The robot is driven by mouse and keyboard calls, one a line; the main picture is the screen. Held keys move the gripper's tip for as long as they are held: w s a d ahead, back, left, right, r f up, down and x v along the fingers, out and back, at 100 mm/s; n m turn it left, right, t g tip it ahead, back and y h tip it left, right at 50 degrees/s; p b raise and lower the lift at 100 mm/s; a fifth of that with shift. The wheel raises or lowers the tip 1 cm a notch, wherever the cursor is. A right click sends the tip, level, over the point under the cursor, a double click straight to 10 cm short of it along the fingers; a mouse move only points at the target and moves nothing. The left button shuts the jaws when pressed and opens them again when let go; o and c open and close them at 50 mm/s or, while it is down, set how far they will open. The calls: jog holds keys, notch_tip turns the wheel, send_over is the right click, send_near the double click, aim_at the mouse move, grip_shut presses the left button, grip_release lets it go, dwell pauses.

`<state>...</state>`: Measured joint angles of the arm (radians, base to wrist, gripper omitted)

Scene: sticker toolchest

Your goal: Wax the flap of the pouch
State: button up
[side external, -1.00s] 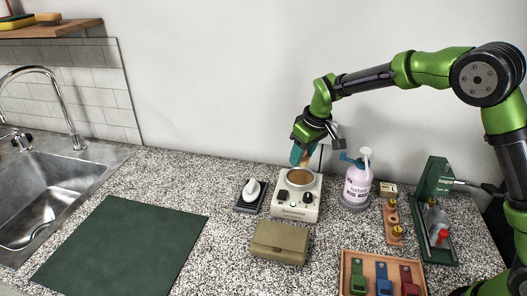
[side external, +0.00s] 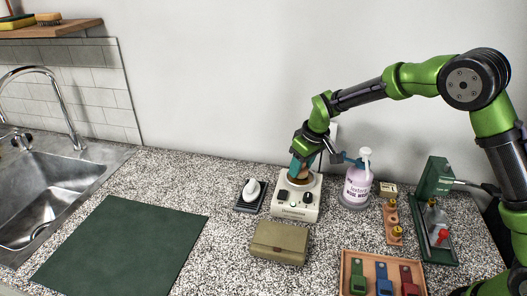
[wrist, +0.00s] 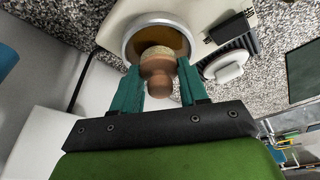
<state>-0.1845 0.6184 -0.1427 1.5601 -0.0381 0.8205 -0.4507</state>
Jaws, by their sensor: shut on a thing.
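The olive pouch (side external: 280,242) lies closed on the counter in front of the wax warmer, its flap on top. The cream wax warmer (side external: 296,203) has a round metal pot of brown wax, which also shows in the wrist view (wrist: 129,52). My gripper (side external: 300,165) has teal fingers and is shut on a wooden applicator (wrist: 157,72) with a pale fuzzy tip. The applicator is over the pot, with its tip toward the wax. I cannot tell whether the tip touches the wax.
A white-handled tool on a dark base (side external: 251,194) stands left of the warmer; a labelled pump bottle (side external: 357,184) stands right. A wooden tray (side external: 384,262) holds coloured items. A green press (side external: 437,210) is at the right. A dark green mat (side external: 120,245) lies clear near the sink.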

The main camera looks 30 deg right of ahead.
jog(key=shift+f, duration=0.65)
dwell(1.4)
jog(key=shift+r, duration=3.6)
